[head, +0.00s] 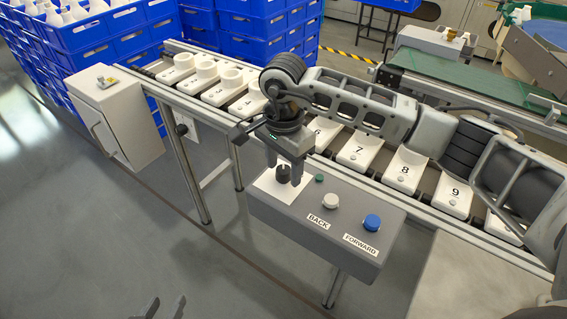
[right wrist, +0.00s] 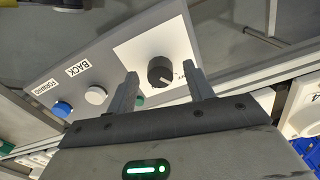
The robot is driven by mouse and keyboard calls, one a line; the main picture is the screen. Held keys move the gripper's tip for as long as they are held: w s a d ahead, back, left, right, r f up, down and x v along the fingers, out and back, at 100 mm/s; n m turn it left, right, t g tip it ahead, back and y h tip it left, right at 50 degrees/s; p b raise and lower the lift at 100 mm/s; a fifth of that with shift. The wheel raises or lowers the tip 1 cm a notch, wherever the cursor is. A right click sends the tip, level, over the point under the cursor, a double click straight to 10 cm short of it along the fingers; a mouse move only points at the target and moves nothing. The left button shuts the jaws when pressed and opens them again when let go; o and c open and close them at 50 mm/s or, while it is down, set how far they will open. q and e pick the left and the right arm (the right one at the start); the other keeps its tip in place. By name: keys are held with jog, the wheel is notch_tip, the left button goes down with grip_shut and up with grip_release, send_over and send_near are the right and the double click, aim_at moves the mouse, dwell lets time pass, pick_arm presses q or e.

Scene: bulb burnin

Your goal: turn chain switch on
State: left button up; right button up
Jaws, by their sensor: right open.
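The chain switch is a black rotary knob (head: 284,173) on a white plate (head: 268,188) at the left end of a grey control box (head: 325,222). It also shows in the right wrist view (right wrist: 160,71), with a pale mark on its face. My right gripper (head: 284,167) is open above the plate. Its fingertips (right wrist: 161,76) appear on either side of the knob with gaps showing; I cannot tell whether they reach down around it. My left gripper (head: 165,307) is open and empty at the bottom edge of the head view, far from the box.
The box also carries a small green part (head: 319,178), a white BACK button (head: 331,200) and a blue FORWARD button (head: 372,222). Behind it runs a conveyor with numbered white holders (head: 360,152). A grey cabinet (head: 130,125) and blue crates (head: 250,55) stand beyond. The left floor is clear.

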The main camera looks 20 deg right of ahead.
jog(key=shift+c, duration=0.3)
jog(key=c, duration=0.9)
